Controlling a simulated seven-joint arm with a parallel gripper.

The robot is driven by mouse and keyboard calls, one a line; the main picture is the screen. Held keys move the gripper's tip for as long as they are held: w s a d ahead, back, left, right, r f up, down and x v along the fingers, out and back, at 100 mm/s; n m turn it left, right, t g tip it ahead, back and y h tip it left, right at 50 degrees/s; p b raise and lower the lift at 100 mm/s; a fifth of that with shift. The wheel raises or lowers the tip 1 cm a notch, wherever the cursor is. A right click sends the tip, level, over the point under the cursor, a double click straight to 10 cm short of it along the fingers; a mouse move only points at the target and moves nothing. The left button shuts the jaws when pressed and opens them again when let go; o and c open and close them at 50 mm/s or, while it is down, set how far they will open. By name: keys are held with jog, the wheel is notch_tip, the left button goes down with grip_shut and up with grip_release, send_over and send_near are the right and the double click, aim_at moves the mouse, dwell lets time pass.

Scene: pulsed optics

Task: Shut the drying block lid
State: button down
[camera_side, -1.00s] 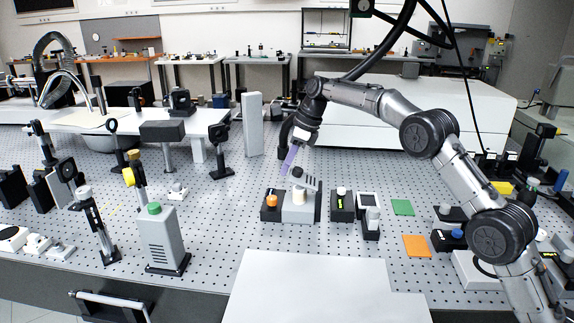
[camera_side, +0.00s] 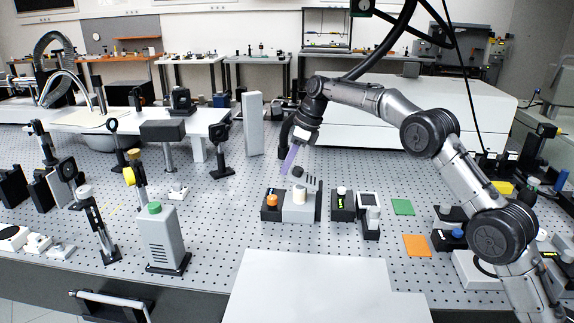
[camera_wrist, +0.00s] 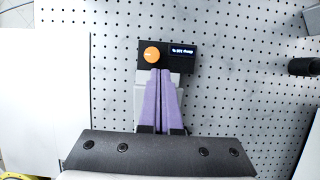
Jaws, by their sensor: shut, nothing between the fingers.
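The drying block (camera_side: 296,213) stands on the perforated table in the side view, a grey body on a dark base with an orange knob (camera_side: 272,200) at its left and a cream cylinder (camera_side: 299,197) on it. Its lid (camera_side: 305,178) appears raised behind the cylinder, with a dark round spot and dark slots; its exact angle is unclear. My gripper (camera_side: 285,171) has purple fingers, shut and empty, just behind and left of the lid; contact cannot be told. In the wrist view, the shut fingers (camera_wrist: 160,73) cover part of the block, near the orange knob (camera_wrist: 152,55) and small display (camera_wrist: 183,50).
A dark device with a white-topped knob (camera_side: 342,205) and a grey one (camera_side: 369,215) stand close to the right. Green (camera_side: 403,207) and orange (camera_side: 417,246) pads lie further right. A tall white block (camera_side: 253,125) stands behind. The table left of the drying block is fairly clear.

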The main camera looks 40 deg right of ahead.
jog(key=shift+r, duration=0.15)
jog(key=shift+r, duration=0.75)
